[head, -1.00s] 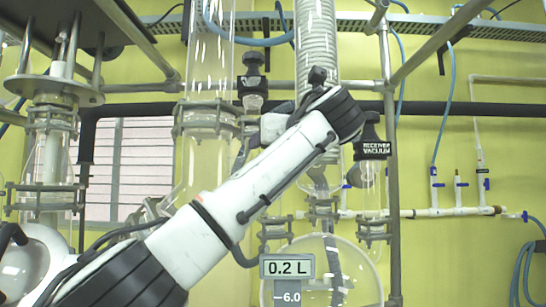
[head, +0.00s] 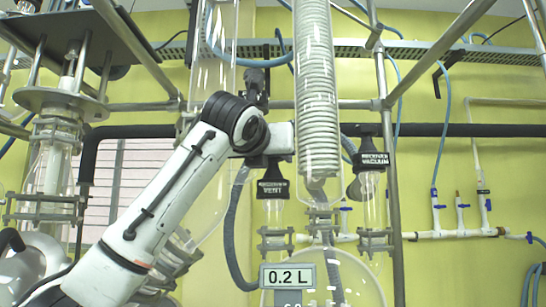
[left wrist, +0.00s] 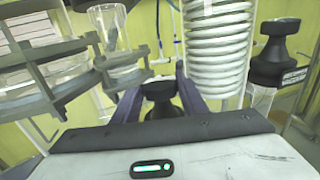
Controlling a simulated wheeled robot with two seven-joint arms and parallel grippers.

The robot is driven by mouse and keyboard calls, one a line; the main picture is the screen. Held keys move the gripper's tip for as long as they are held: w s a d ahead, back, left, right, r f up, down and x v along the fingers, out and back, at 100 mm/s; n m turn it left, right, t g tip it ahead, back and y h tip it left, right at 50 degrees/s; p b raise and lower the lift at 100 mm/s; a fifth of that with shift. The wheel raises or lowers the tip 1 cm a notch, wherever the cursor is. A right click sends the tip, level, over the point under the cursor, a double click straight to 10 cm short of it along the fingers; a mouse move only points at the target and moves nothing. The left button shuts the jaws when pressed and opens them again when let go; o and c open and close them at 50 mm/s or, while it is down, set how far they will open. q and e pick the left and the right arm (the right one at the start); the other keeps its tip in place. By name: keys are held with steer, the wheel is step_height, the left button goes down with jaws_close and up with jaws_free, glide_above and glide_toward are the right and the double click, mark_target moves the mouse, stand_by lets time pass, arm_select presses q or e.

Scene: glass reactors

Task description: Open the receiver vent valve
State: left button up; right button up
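The receiver vent valve (head: 272,188) has a black head with a "VENT" label and stands on a glass tube left of the coil. Its black knob (left wrist: 160,92) shows low in the middle of the left wrist view. My left gripper (left wrist: 157,88) is open, with one dark finger on each side of this knob; I see no clear contact. In the head view my left wrist is just above the valve, and the fingers are hard to make out. My right gripper is in neither view.
The similar receiver vacuum valve (head: 374,160) stands to the right; it also shows in the left wrist view (left wrist: 280,60). The glass coil condenser (head: 318,95) rises between the valves. Metal posts (head: 390,150) and clamped glassware (head: 45,165) stand around.

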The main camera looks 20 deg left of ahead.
arm_select(q)
steer(key=n+y+p, duration=0.1)
steer(key=y+p, duration=0.1)
steer(key=shift+d+r+n+y, duration=0.15)
steer(key=shift+r+n+y, duration=0.25)
steer(key=shift+n+g+y+p, duration=0.4)
steer(key=shift+n+y+p, duration=0.15)
steer(key=shift+y, duration=0.35)
steer(key=shift+n+y+p, duration=0.35)
steer(key=shift+y+p, duration=0.05)
steer(key=shift+p, duration=0.05)
steer(key=n+g+y+p, duration=0.2)
steer(key=y+p, duration=0.1)
steer(key=shift+f, duration=0.1)
steer(key=shift+n+g+y+p, duration=0.3)
steer(key=shift+n+y+p, duration=0.1)
steer(key=shift+n+y, duration=0.15)
steer(key=shift+f+n+g+y, duration=0.15)
steer(key=shift+n+g+y, duration=0.25)
steer(key=shift+y, duration=0.15)
steer(key=shift+f+n+g+y, duration=0.1)
steer(key=shift+n+g+y, duration=0.4)
steer(key=shift+y, duration=0.1)
